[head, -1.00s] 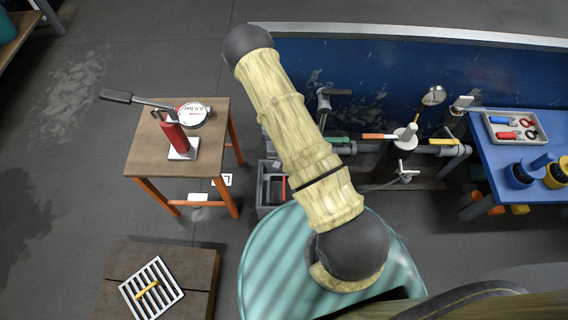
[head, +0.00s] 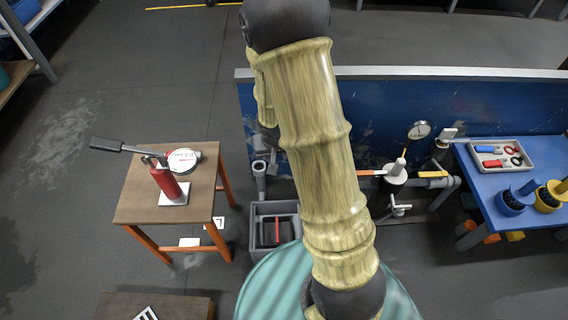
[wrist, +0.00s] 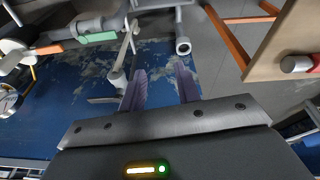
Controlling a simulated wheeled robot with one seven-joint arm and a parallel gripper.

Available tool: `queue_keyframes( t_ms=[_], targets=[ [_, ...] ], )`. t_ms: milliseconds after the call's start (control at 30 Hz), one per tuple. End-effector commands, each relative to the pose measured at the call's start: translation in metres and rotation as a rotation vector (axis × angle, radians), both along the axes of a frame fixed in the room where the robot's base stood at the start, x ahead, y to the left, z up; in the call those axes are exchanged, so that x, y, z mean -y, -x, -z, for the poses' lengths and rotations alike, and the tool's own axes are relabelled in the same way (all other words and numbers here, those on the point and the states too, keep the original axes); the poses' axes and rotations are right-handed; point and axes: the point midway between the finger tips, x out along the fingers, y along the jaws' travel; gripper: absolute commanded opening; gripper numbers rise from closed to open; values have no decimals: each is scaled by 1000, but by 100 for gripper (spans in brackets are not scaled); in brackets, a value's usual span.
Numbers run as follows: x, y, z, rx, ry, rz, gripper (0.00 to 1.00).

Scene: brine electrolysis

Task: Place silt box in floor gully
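A grey open-topped floor basin (head: 258,240), which looks like the floor gully, stands on the floor left of my arm in the head view. A dark box with a red bar handle (head: 277,231), which looks like the silt box, sits inside its walls. My arm and the teal drum hide what lies just right of and below them. My gripper (wrist: 160,87) shows in the wrist view with two purple fingers apart and nothing between them. It faces the blue panel and pipes. In the head view the gripper is hidden.
A wooden table (head: 140,200) with a red hand pump (head: 166,182) and gauge stands at left. A blue panel (head: 400,95) with pipes and valves stands behind. A blue table (head: 500,190) with a tool tray is at right. A grate's edge (head: 146,314) shows at bottom left.

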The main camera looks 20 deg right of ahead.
Motion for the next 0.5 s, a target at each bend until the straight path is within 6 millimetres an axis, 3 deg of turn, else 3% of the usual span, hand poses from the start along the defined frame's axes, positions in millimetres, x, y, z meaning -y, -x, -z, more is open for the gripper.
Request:
queue_keyframes(
  t_ms=[33,200,500],
  targets=[
    [1,8,-18,9,6,-5,32],
    [0,42,-65,2,15,-48,32],
    [-18,112,-119,-26,-37,-167,32]
  ],
)
